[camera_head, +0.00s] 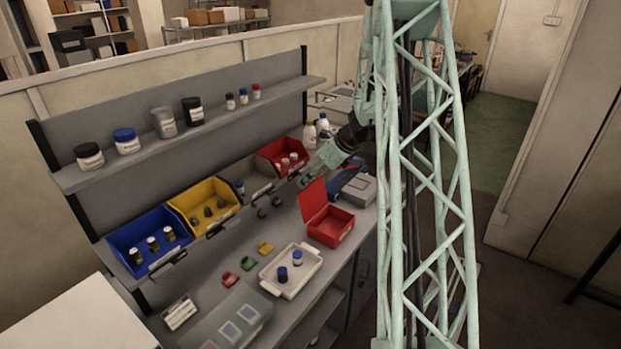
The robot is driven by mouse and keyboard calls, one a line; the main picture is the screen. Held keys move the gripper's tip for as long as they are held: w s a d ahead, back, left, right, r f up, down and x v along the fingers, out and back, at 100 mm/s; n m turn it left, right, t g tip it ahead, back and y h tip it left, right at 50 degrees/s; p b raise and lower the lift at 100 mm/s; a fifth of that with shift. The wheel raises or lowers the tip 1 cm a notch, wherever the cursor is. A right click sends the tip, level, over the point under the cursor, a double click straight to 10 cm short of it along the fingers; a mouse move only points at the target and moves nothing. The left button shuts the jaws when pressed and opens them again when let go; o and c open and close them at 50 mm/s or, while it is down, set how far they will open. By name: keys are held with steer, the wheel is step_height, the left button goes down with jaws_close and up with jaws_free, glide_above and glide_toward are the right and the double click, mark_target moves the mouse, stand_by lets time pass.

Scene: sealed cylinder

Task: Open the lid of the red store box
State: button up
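The red store box (331,228) sits on the grey bench, right of the white tray. Its lid (313,198) stands raised and tilted up along the left side, and the open inside of the box shows. My gripper (306,181) is just above and behind the lid's top edge, at the end of my arm that reaches in from the right. It is small in the picture, so I cannot tell whether it touches the lid or whether its fingers are open or shut.
A white tray (268,286) holds two blue-capped bottles. Blue (126,262), yellow (181,206) and red (268,164) bins line the bench's back under a shelf (215,112) of jars. A blue device (348,180) and grey case (360,190) lie right of the lid.

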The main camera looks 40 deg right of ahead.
steer(key=v, duration=1.2)
stand_by(0.6)
steer(key=s+a+r+n+g+b, duration=0.1)
steer(key=a+r+n, duration=0.3)
steer(key=a, duration=0.5)
steer(key=s+a+r+n+y+b, duration=0.15)
steer(key=a+r+n, duration=0.25)
steer(key=a, duration=0.5)
steer(key=s+a+r+n+g+b, duration=0.15)
steer(key=a+r+n, duration=0.25)
steer(key=a, duration=0.5)
steer(key=s+a+r+n+b, duration=0.3)
steer(key=s+a+n, duration=0.6)
steer(key=s+a, duration=0.35)
steer(key=s+a+f+n+h+b, duration=0.1)
steer(key=s+a+n+b, duration=0.1)
steer(key=s, duration=0.5)
steer(key=s+a+f+n+h+b, duration=0.1)
steer(key=s+a+n+b, duration=0.1)
steer(key=s+a+n, duration=0.2)
steer(key=s+a+f+n+h+b, duration=0.1)
steer(key=s+n, duration=0.5)
steer(key=s, duration=0.6)
steer(key=shift+s+a+f+n+b, duration=0.3)
steer(key=shift+a+f+b, duration=0.15)
steer(key=shift+a+b, duration=0.55)
